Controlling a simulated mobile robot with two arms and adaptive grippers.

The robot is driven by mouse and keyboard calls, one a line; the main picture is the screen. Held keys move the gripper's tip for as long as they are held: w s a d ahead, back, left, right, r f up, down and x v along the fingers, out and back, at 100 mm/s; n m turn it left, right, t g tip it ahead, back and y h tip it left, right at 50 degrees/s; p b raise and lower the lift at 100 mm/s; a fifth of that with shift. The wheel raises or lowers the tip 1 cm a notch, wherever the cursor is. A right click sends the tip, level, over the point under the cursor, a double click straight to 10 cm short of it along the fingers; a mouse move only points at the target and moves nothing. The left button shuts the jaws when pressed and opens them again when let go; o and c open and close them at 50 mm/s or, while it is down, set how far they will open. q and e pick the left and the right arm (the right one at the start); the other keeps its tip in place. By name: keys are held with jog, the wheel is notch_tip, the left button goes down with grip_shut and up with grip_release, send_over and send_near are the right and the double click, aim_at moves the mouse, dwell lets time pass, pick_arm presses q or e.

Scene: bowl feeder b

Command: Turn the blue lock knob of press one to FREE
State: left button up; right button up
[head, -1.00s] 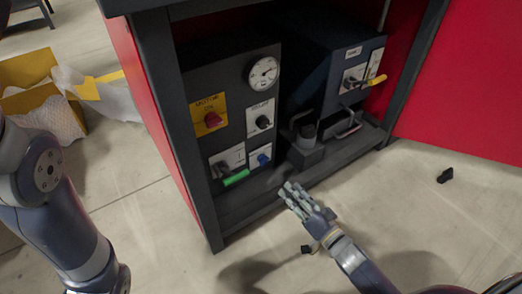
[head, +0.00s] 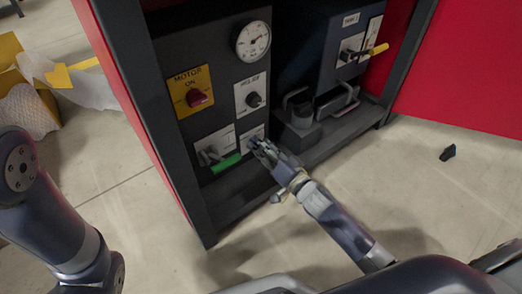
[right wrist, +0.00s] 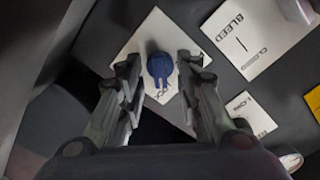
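The blue lock knob (right wrist: 160,66) sits on a white label plate (right wrist: 140,40) in the right wrist view, between my fingertips and just beyond them. The plate's lettering is mostly hidden. In the head view the knob is largely covered by my right gripper (head: 262,150), which is at the lower right of press one's panel (head: 225,95). My right gripper also shows in the right wrist view (right wrist: 160,82), open, with one finger on each side of the knob; I cannot tell whether they touch it. My left gripper is out of view; only my left arm shows.
Close by are a green-handled lever (head: 226,163), the black relief knob (head: 254,99), the red motor knob (head: 196,98) and a gauge (head: 253,41). Press two (head: 340,45) with a yellow handle stands right. A dark cabinet post (head: 150,110) stands left. A small black piece (head: 448,152) lies on the floor.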

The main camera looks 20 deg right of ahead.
jog(key=shift+w+a, duration=0.1)
jog(key=shift+w, duration=0.25)
jog(key=c, duration=0.7)
